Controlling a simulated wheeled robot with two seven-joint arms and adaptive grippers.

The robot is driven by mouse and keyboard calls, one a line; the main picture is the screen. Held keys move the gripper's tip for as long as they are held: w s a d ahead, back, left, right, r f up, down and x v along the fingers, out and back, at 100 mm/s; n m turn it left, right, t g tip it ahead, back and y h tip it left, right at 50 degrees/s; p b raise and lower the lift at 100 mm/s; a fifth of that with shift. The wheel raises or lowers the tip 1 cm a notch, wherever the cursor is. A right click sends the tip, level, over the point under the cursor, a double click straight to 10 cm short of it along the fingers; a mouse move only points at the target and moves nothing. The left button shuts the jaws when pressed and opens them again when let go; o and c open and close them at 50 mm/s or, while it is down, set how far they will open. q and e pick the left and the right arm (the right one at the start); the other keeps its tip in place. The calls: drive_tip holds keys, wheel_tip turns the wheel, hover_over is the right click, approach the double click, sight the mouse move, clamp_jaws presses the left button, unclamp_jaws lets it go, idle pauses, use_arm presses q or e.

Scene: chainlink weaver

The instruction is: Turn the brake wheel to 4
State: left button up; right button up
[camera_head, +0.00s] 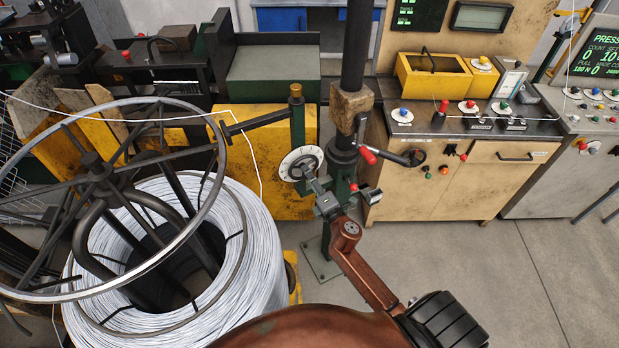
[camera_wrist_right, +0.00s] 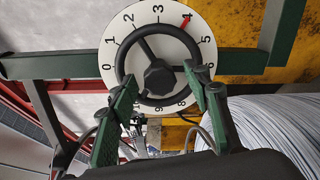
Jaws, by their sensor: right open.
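The brake wheel (camera_wrist_right: 146,47) is a black three-spoked handwheel with a dark hub, in front of a white round dial (camera_wrist_right: 112,58) with black numbers. A red mark sits at the 4 at the dial's upper right. In the head view the dial (camera_head: 289,158) is small, on a green post, with its numbers too small to read. My right gripper (camera_wrist_right: 164,84) is open, with one green finger on each side of the wheel's lower part. I cannot tell whether the fingers touch the rim. My right gripper (camera_head: 316,190) also shows in the head view just below the dial. My left gripper is not in view.
A large wire coil (camera_head: 255,265) under a spoked metal ring (camera_head: 222,150) stands left of the dial. A dark vertical column (camera_head: 354,60) with a red-tipped handle stands right of it. A bench (camera_head: 450,180) with controls is further right. Bare floor (camera_head: 480,270) lies at lower right.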

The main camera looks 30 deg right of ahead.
drive_tip(key=s+a, duration=0.1)
drive_tip(key=s, duration=1.1)
drive_tip(key=shift+r, duration=0.25)
drive_tip(key=shift+a, duration=0.1)
